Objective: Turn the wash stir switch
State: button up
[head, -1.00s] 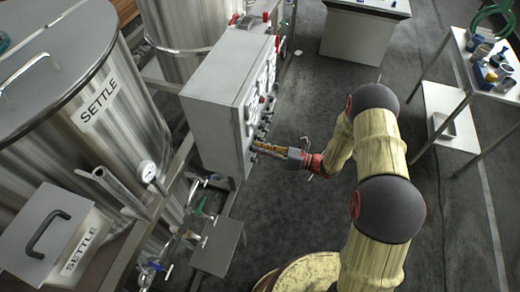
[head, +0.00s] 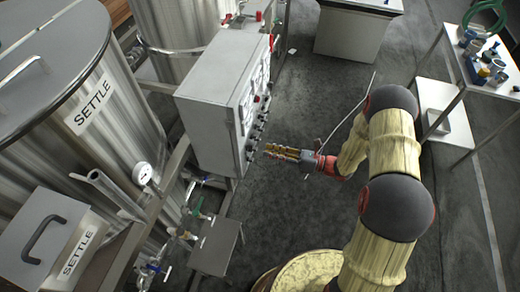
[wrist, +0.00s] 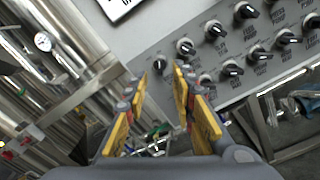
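The grey control panel (head: 212,108) stands left of my gripper in the head view. In the wrist view its face (wrist: 165,35) carries two slanting rows of black rotary switches. The end switch of the upper row (wrist: 160,67) appears between and beyond my fingertips, with its pointer near upright in the picture. The neighbouring switch (wrist: 186,47) sits up and right of it. The labels are too blurred to tell which is wash stir. My gripper (head: 268,151) is open and empty, its yellow-padded fingers (wrist: 158,80) pointing at the panel with a small gap.
A steel SETTLE tank (head: 75,130) stands at the left, with pipes and valves (head: 195,215) below the panel. A table with cups (head: 480,70) is at the right. The floor (head: 300,105) between is clear.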

jog(key=v, duration=0.5)
jog(key=shift+s+d, duration=0.1)
jog(key=shift+d, duration=0.15)
